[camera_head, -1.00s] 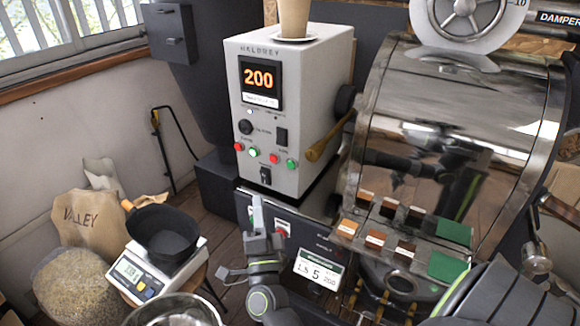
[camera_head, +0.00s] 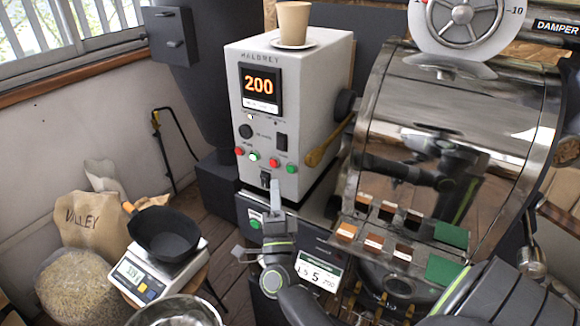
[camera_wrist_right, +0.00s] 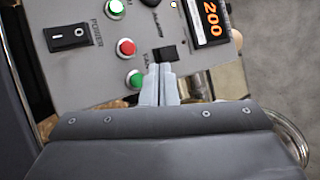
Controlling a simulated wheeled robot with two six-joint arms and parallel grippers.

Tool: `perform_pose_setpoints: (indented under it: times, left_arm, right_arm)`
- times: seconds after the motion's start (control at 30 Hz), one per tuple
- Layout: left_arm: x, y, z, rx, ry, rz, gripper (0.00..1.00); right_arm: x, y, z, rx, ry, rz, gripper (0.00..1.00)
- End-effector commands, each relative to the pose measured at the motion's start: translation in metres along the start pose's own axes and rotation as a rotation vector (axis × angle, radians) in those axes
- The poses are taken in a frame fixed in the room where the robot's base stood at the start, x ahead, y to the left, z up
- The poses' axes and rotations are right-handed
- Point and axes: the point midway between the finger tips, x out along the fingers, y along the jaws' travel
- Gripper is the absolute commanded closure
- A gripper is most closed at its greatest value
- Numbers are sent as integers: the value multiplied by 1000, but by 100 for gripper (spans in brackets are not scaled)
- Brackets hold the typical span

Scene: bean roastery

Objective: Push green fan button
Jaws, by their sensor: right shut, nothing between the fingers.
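The grey control box (camera_head: 318,95) has a row of red and green buttons low on its front. The right-hand green button (camera_head: 291,168) appears to be the fan button. It also shows in the right wrist view (camera_wrist_right: 135,79), with a red button (camera_wrist_right: 126,47) above it. My right gripper (camera_head: 277,184) is shut and empty, fingers pointing up just below the button row. In the wrist view its fingertips (camera_wrist_right: 160,68) overlap the panel just right of the green button. I cannot tell whether they touch the panel. My left gripper is not in view.
A black power switch (camera_wrist_right: 70,37) and a black rocker (camera_wrist_right: 165,53) are near the buttons. A paper cup (camera_head: 294,22) stands on top of the box. A wooden-handled lever (camera_head: 322,150) and the shiny roaster drum (camera_head: 455,100) are at right. A scale (camera_head: 140,278) holds a black pan (camera_head: 165,235).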

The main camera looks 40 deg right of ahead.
Motion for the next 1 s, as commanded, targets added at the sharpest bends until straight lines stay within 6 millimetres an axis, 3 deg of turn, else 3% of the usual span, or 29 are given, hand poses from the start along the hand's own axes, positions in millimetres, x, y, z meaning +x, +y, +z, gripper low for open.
perform_pose_setpoints:
  times: [0.33,1.0]
  left_arm:
    - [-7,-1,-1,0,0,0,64]
    - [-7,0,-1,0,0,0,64]
  right_arm:
    - [24,17,-17,-2,0,0,100]
    - [26,19,-19,0,1,1,100]
